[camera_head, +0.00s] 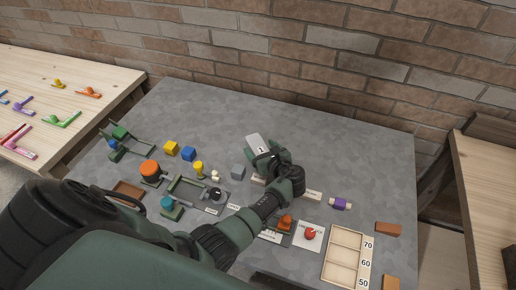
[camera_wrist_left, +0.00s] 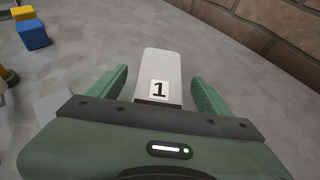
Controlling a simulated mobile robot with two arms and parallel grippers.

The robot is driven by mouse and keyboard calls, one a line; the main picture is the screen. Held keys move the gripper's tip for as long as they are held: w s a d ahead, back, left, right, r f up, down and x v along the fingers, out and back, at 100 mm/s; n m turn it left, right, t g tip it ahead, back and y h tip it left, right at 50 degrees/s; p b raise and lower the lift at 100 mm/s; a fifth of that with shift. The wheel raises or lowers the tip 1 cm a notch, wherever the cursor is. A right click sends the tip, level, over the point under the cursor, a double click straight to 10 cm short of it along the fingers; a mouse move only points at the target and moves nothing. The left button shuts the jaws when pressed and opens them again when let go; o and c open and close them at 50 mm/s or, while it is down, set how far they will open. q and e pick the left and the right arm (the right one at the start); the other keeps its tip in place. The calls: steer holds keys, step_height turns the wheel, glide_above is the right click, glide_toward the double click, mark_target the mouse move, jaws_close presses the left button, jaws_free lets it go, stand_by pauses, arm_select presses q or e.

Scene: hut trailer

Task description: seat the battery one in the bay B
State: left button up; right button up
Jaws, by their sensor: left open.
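Battery one is a pale grey block (camera_head: 254,141) with a black "1" on a white label, on the grey table toward the back middle. It also shows in the left wrist view (camera_wrist_left: 161,66). My left gripper (camera_head: 266,155) is open around its near part. In the wrist view the green fingers (camera_wrist_left: 160,82) stand on either side of the battery, with a gap on each side. Bay B cannot be made out; my arm and gripper cover part of the table, and the small labels there are too small to read. My right gripper is out of view.
Yellow (camera_head: 171,148) and blue (camera_head: 189,154) cubes, an orange-topped cylinder (camera_head: 150,168) and green fixtures crowd the left. A wooden tray marked 70, 60, 50 (camera_head: 345,257), a red button (camera_head: 310,234) and a purple piece (camera_head: 340,204) lie right. The back right is clear up to the brick wall.

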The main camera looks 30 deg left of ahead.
arm_select(q)
jaws_close()
stand_by(0.3)
